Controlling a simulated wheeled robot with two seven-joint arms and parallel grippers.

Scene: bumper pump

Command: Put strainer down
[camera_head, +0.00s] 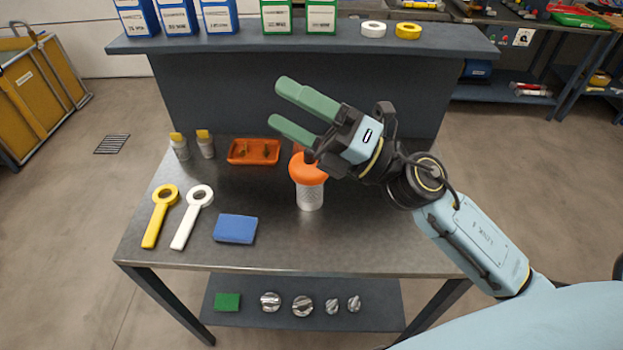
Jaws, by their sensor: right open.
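My right gripper (279,104) comes in from the right. Its two green fingers are spread, point to the upper left and have nothing between them. The gripper's body is above and to the right of the strainer in the picture and slightly overlaps its orange top. I cannot tell how far apart they are in depth. My left gripper is out of view.
A yellow wrench (160,217), a white wrench (191,218) and a blue block (235,229) lie at left. An orange tray (232,158) and two small bottles (206,146) stand behind. A raised shelf (270,41) holds boxes and rings. The table's right front is clear.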

